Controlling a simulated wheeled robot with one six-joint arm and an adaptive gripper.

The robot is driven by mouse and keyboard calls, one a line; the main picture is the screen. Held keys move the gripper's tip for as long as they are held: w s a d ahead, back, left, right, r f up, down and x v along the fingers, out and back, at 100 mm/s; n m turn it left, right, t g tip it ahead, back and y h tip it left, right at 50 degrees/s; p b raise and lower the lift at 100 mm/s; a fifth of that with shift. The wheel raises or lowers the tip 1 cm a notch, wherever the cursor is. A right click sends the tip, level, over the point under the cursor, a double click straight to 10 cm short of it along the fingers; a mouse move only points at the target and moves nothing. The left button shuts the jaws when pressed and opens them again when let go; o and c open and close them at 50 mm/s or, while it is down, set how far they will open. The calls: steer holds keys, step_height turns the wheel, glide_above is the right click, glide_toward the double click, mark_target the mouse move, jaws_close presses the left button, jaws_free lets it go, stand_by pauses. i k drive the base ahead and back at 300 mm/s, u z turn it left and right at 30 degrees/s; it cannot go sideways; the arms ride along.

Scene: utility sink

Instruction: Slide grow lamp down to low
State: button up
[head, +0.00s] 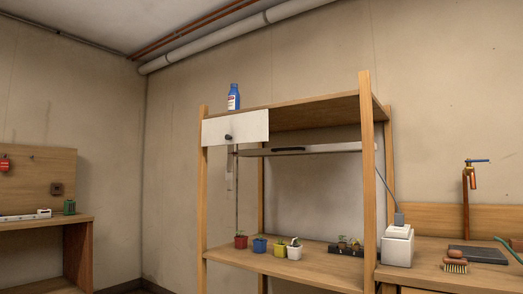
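The grow lamp (335,148) is a long, thin, pale bar under the top shelf of a wooden rack. It sits high, a little below that shelf, and a dark handle (288,149) is on its front edge. A thin vertical rod (237,205) stands near the lamp's left end, with a narrow grey strip (229,170) beside it. Any markings on the strip are too small to read. A white panel (255,126) with a dark knob hangs at the upper left and hides part of the rod's top. My gripper is not in view.
Several small potted plants (259,245) and a dark seedling tray (345,250) stand on the lower shelf (285,266). A blue bottle (233,97) stands on top. A wooden post (367,190) and a white box (397,248) are at right. Between lamp and plants is open space.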

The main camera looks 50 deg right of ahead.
mark_target(350, 148)
steer(key=u, duration=0.05)
steer(key=i, duration=1.15)
steer(key=z, duration=0.8)
steer(key=i, duration=0.9)
steer(key=z, duration=1)
